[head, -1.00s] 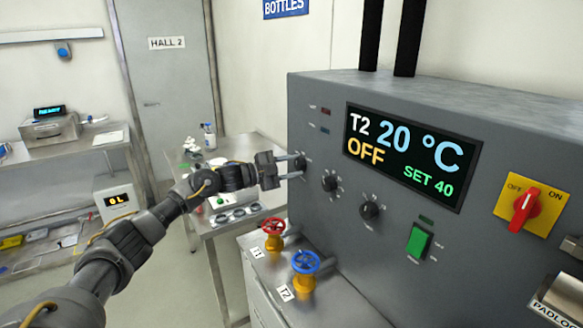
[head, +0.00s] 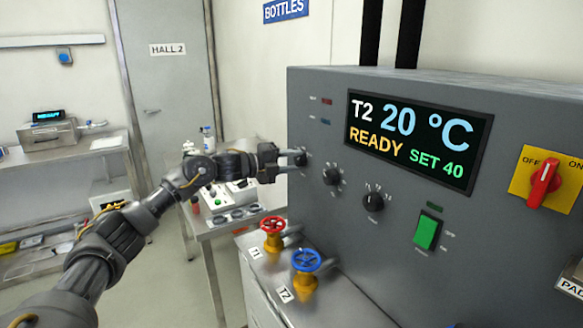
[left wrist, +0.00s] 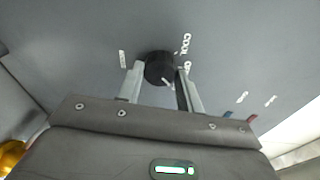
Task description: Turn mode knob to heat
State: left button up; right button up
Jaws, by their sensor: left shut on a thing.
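The mode knob is a small black round knob (head: 302,158) at the left end of the grey panel's knob row. In the left wrist view the knob (left wrist: 160,68) sits between both fingers, with white labels around it; one reads COOL, the others are too small or covered. My left gripper (head: 293,161) is shut on the knob, and the wrist view shows the fingers (left wrist: 158,75) on either side of it. I cannot tell where the pointer stands. The panel display (head: 417,140) reads T2, 20 °C, READY, SET 40. My right gripper is not in view.
Two more black knobs (head: 373,202), a lit green switch (head: 427,231) and a red-on-yellow switch (head: 544,186) are on the panel. A red valve wheel (head: 272,225) and a blue one (head: 306,261) stand below. A bench (head: 208,222) with small items is behind my arm.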

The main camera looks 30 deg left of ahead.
pick_arm(q)
jog(key=shift+m+b, duration=0.3)
jog(key=shift+m, duration=0.4)
jog(key=o, duration=1)
jog(key=b+v, duration=0.4)
jog(key=v, duration=0.6)
jog(key=shift+s+a, duration=0.2)
jog(key=shift+s, duration=0.15)
